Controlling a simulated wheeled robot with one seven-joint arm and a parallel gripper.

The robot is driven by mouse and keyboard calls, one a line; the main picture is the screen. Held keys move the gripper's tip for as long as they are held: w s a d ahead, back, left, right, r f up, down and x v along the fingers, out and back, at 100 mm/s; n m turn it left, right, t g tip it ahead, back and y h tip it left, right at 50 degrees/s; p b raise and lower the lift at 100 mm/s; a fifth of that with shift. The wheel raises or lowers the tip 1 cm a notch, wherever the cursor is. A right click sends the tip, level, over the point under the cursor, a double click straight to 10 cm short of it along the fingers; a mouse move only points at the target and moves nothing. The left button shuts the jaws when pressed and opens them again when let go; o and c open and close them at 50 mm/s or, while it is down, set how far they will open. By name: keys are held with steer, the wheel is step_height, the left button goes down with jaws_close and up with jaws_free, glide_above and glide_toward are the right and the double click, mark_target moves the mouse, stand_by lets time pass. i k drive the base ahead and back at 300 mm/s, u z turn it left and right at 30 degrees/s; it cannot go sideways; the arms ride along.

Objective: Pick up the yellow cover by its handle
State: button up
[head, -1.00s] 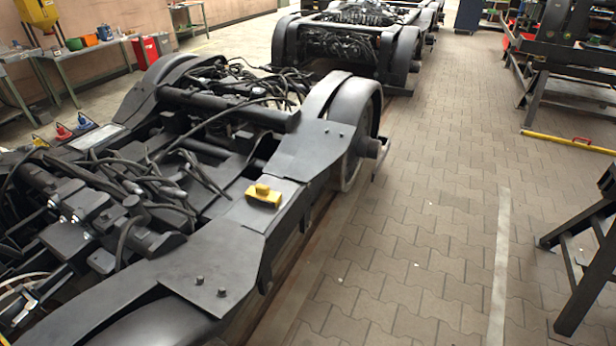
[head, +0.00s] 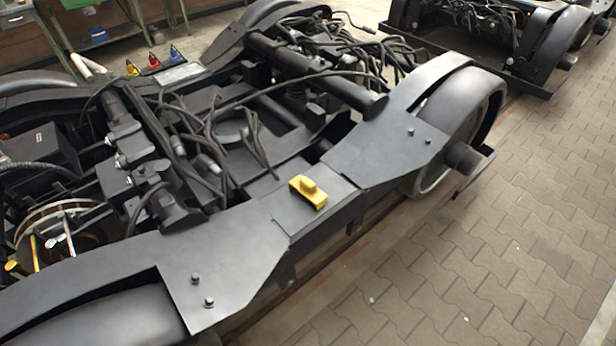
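The yellow cover (head: 308,192) lies on a flat grey plate (head: 300,212) on the near side beam of the black bogie (head: 225,255). A raised yellow block, which looks like its handle, stands up from its middle. Nothing covers it from above. My gripper is not in the head view.
Cables and hoses (head: 225,120) run across the bogie's middle. A wheel (head: 465,125) sits under a curved guard to the right. Small yellow, red and blue objects (head: 153,62) stand on the far side. Paved floor (head: 480,260) is clear at the right. A second bogie (head: 500,40) stands behind.

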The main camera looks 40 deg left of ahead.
mark_target(306, 187)
steer(key=u, duration=0.45)
steer(key=i, duration=1)
steer(key=u, duration=1)
steer(key=i, duration=0.35)
steer(key=u, duration=0.1)
